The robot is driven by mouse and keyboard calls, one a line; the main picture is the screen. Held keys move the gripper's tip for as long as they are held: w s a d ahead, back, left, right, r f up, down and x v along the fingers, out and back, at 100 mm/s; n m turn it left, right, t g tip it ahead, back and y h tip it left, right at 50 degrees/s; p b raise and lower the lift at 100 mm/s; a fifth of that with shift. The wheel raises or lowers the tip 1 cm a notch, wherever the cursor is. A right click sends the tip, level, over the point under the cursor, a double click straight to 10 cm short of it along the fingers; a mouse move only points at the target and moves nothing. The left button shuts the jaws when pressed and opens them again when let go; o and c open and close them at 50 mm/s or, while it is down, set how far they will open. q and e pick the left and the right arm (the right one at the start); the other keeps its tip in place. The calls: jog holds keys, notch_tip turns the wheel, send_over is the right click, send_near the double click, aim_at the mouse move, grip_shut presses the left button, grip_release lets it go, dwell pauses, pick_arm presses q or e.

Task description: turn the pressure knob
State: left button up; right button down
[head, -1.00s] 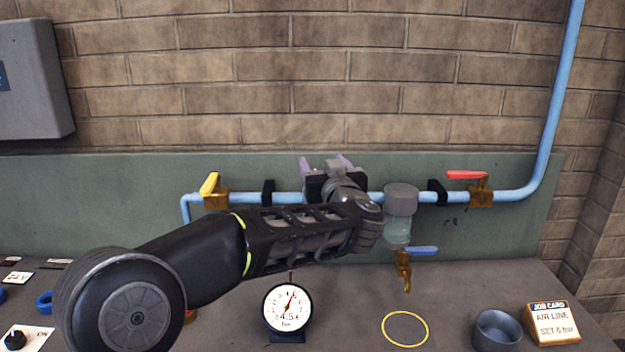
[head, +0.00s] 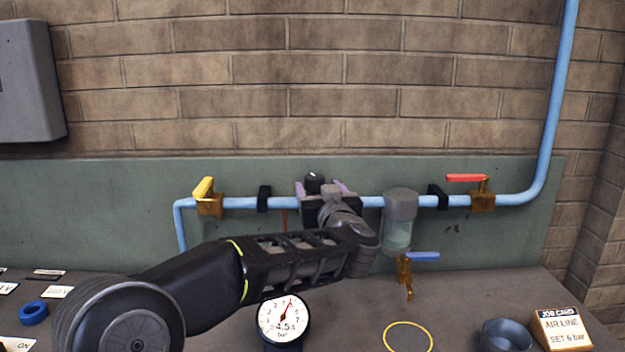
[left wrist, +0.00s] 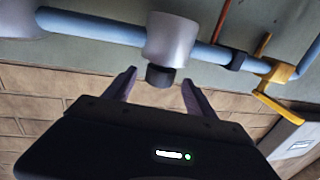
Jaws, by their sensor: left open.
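The pressure knob (head: 314,183) is a small dark cap that shows just above my left gripper (head: 322,187) in the head view. In the left wrist view the knob (left wrist: 160,76) sits at the end of a pale grey regulator body (left wrist: 173,38) on the blue pipe. My left gripper (left wrist: 160,80) is open, with one finger on each side of the knob and a visible gap to each. The gripper and forearm hide most of the regulator in the head view. The round gauge (head: 284,318) shows 4.5 bar. My right gripper is not in view.
The blue pipe (head: 285,203) carries a yellow-handled valve (head: 208,198), a grey-capped filter bowl (head: 399,220) close right of my gripper, and a red-handled valve (head: 480,195). The job card (head: 562,328) reads "AIR LINE SET 6 bar". A dark cup (head: 505,335) stands beside it.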

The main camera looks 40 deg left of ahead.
aim_at(321, 179)
pick_arm(q)
jog(key=p+x, duration=0.1)
jog(key=x, duration=0.6)
jog(key=shift+c, duration=0.4)
jog(key=c, duration=1.3)
jog(key=shift+r+m+t+h, duration=0.1)
jog(key=shift+m+t+h, duration=0.3)
jog(key=shift+t, duration=0.1)
jog(key=shift+d+m+h, duration=0.1)
jog(key=shift+m+h, duration=0.2)
jog(key=shift+w+d+m+t+h+b, duration=0.1)
jog(key=shift+m+t+h+b, duration=0.5)
jog(key=shift+t+h, duration=0.3)
jog(key=m+t+h+b, duration=0.1)
jog(key=h+b, duration=0.1)
jog(key=b, duration=0.3)
jog(key=m+t+h+b, duration=0.1)
jog(key=m+h+b, duration=0.1)
jog(key=b, duration=0.4)
jog(key=d+m+t+h+b, duration=0.1)
jog(key=m+h+b, duration=0.1)
jog(key=b, duration=0.3)
jog(key=shift+w+f+h+b, duration=0.3)
jog(key=shift+f+h, duration=0.05)
jog(key=shift+h, duration=0.35)
jog(key=shift+d+r+m+h+b, duration=0.2)
jog(key=shift+m+h+b, duration=0.1)
jog(key=shift+b, duration=0.25)
